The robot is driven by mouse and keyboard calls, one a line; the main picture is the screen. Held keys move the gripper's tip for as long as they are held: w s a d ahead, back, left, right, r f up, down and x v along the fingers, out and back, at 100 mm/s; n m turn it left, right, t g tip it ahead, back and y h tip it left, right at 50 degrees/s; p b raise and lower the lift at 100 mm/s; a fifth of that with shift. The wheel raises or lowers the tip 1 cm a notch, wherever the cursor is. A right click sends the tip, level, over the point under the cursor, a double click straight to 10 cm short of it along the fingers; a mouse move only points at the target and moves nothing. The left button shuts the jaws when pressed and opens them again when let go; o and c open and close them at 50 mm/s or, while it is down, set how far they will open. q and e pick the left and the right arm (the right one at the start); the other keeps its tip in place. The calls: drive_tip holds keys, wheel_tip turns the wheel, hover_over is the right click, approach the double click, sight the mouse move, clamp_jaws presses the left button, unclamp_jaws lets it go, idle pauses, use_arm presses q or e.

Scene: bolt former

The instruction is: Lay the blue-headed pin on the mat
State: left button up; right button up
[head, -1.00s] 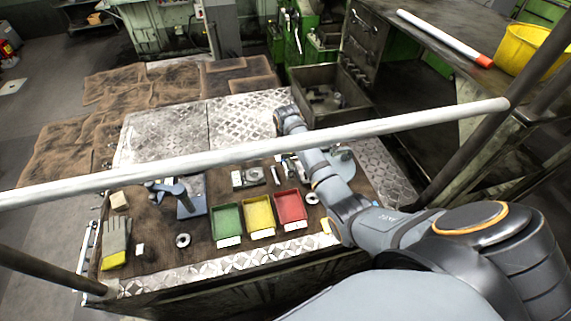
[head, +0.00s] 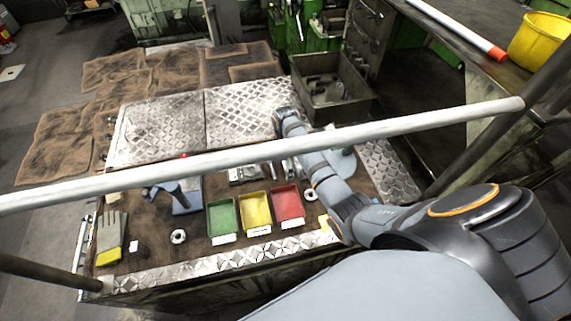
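I cannot make out the blue-headed pin. My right gripper (head: 289,167) seems to hang down near the small metal parts behind the trays. The white bar partly hides it, and its fingers are too small to read. My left gripper is not in view.
A white bar (head: 400,126) crosses in front of the bench. Green (head: 222,216), yellow (head: 255,211) and red (head: 287,204) trays stand at the front. A blue stand (head: 187,198), a metal ring (head: 178,236) and a glove (head: 110,235) are left of them. A metal bin (head: 330,100) is behind.

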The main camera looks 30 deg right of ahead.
sight(285, 168)
drive_tip(key=r+b, duration=0.1)
drive_tip(key=r, duration=0.2)
drive_tip(key=r+b, duration=0.1)
drive_tip(key=r, duration=0.3)
drive_tip(key=shift+a+r, duration=0.2)
drive_tip(key=shift+r, duration=0.1)
use_arm(q)
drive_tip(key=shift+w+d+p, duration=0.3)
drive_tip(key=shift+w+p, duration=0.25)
drive_tip(key=shift+p, duration=0.6)
use_arm(e)
wheel_tip(285, 168, up, 4)
drive_tip(key=shift+s+r, duration=0.1)
drive_tip(key=shift+r, duration=0.1)
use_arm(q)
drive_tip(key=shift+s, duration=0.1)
use_arm(e)
drive_tip(key=shift+f, duration=0.15)
